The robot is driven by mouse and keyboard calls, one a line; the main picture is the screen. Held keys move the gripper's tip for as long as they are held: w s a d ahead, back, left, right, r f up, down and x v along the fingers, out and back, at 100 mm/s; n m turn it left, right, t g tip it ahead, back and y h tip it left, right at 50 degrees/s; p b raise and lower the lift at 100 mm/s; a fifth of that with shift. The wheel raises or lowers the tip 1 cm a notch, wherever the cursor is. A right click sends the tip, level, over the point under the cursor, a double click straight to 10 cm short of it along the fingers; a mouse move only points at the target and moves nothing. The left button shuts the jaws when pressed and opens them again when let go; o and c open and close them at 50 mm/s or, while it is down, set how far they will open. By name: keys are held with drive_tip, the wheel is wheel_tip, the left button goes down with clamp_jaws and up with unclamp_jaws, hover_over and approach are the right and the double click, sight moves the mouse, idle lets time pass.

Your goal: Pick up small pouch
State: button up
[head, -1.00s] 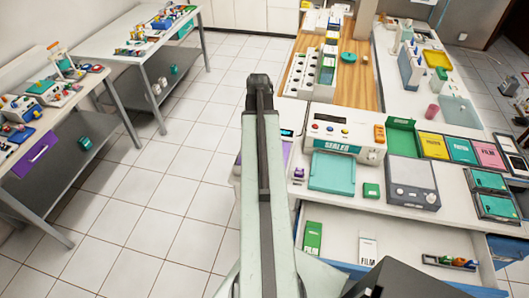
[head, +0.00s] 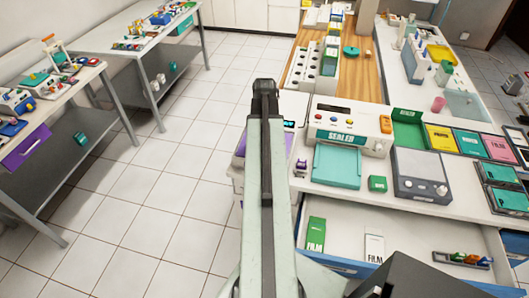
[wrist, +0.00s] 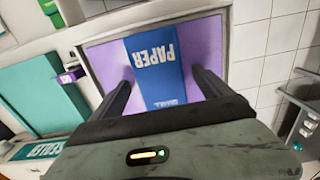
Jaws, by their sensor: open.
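A flat blue packet with white PAPER lettering (wrist: 162,65) lies on a purple panel or tray (wrist: 105,62) in the wrist view. It may be the small pouch; the small print at its lower edge is hard to read. My gripper (wrist: 163,73) is open, with one dark finger on each side of the packet's lower part. Nothing is visibly clamped, and I cannot tell whether the fingers touch it.
A sealer machine (head: 347,125) with a teal tray (head: 337,167) stands on the counter to the right. An open drawer (head: 343,212) holds a green packet (head: 316,234) and a white film packet (head: 374,248). Tiled floor is clear to the left, before side tables (head: 85,72).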

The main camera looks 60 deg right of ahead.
drive_tip(key=c, duration=1.5)
drive_tip(key=shift+r, duration=0.1)
